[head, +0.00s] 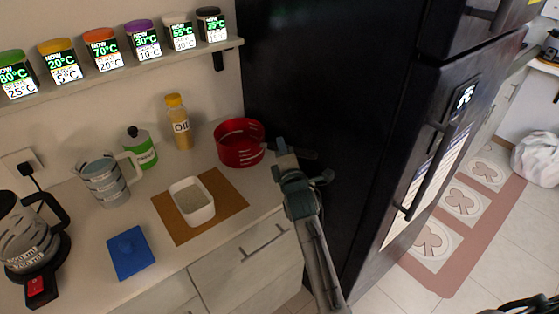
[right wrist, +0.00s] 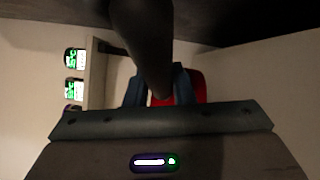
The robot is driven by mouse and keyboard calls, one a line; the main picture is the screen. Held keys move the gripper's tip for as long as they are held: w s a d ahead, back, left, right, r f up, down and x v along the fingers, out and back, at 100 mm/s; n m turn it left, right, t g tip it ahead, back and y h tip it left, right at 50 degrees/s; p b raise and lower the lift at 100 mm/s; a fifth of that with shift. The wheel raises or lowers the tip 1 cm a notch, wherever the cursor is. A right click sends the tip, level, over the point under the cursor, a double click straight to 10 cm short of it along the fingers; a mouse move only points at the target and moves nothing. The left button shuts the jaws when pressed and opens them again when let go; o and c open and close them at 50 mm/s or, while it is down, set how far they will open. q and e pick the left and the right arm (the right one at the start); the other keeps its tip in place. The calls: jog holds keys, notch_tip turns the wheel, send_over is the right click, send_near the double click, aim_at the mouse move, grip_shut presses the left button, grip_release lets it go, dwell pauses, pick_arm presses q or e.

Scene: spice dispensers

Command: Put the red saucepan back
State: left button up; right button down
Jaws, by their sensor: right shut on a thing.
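The red saucepan (head: 238,153) sits at the back right of the counter, beside the black fridge. My right gripper (head: 281,152) is at the saucepan's right side, shut on its handle. In the right wrist view, the red pan (right wrist: 198,86) shows in part behind the blue-grey fingers (right wrist: 160,88). A dark handle-like shape crosses in front and hides much of the pan. I cannot tell from these views whether the pan's base touches the counter.
A white container (head: 192,201) stands on a brown mat (head: 232,190). An oil bottle (head: 179,122), a green-and-white bottle (head: 140,148) and a measuring jug (head: 104,181) stand behind and left. A blue item (head: 130,253) lies in front. The fridge (head: 330,90) closes off the right.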

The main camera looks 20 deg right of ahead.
notch_tip(320, 180, down, 4)
jog(key=shift+r+b, duration=0.1)
jog(key=shift+b, duration=0.2)
pick_arm(q)
jog(key=shift+w+d+f, duration=0.2)
jog(key=shift+w+d, duration=0.2)
jog(key=shift+w, duration=0.4)
pick_arm(e)
jog(key=shift+w+f, duration=0.1)
jog(key=shift+f, duration=0.1)
jog(key=c, duration=1.7)
grip_release()
jog(key=shift+f, duration=0.2)
jog(key=o, duration=0.5)
jog(key=shift+r, duration=0.1)
jog(key=shift+c, duration=0.2)
pick_arm(q)
jog(key=shift+s, duration=0.25)
jog(key=shift+s+a, duration=0.1)
jog(key=shift+a, duration=0.05)
